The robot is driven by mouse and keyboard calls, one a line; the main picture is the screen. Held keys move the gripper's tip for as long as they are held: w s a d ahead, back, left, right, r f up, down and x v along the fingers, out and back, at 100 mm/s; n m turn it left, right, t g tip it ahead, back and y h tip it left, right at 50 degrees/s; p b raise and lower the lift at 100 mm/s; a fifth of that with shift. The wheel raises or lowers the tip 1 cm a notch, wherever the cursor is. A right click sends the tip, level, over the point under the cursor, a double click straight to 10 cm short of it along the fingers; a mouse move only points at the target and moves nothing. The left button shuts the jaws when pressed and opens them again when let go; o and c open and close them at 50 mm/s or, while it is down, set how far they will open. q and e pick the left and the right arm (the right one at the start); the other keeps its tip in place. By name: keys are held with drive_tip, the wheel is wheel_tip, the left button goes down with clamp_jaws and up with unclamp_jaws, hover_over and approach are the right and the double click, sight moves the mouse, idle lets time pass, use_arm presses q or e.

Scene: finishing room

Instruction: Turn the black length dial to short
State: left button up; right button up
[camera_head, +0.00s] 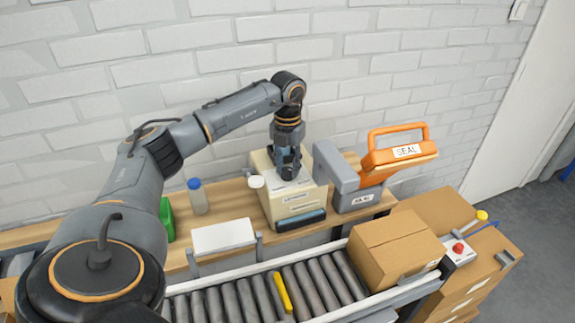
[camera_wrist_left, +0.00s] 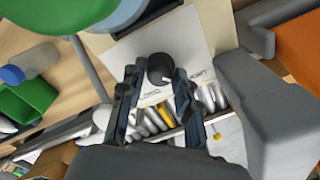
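The black dial (camera_wrist_left: 160,68) sits on the cream top of a boxy machine (camera_head: 292,205); the machine's top also shows in the left wrist view (camera_wrist_left: 205,45). A small white mark shows on the dial's lower right side. Small print lies on the top beside the dial, too small to read surely. My left gripper (camera_head: 287,173) points down over the machine's top. In the left wrist view its fingers (camera_wrist_left: 156,80) are apart, one on each side of the dial, with a gap visible at the left. In the head view the gripper hides the dial. My right gripper is not in view.
Right of the machine stands a grey unit (camera_head: 345,185) with an orange handled part (camera_head: 400,155) marked SEAL. A blue-capped bottle (camera_head: 198,198), green container (camera_head: 167,220) and white panel (camera_head: 222,236) are to the left. A roller conveyor (camera_head: 245,298) with a cardboard box (camera_head: 393,247) runs in front.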

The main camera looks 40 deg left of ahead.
sight(288, 169)
use_arm(q)
drive_tip(key=shift+o, duration=1)
wheel_tip(288, 169, up, 12)
drive_tip(key=shift+f, duration=0.1)
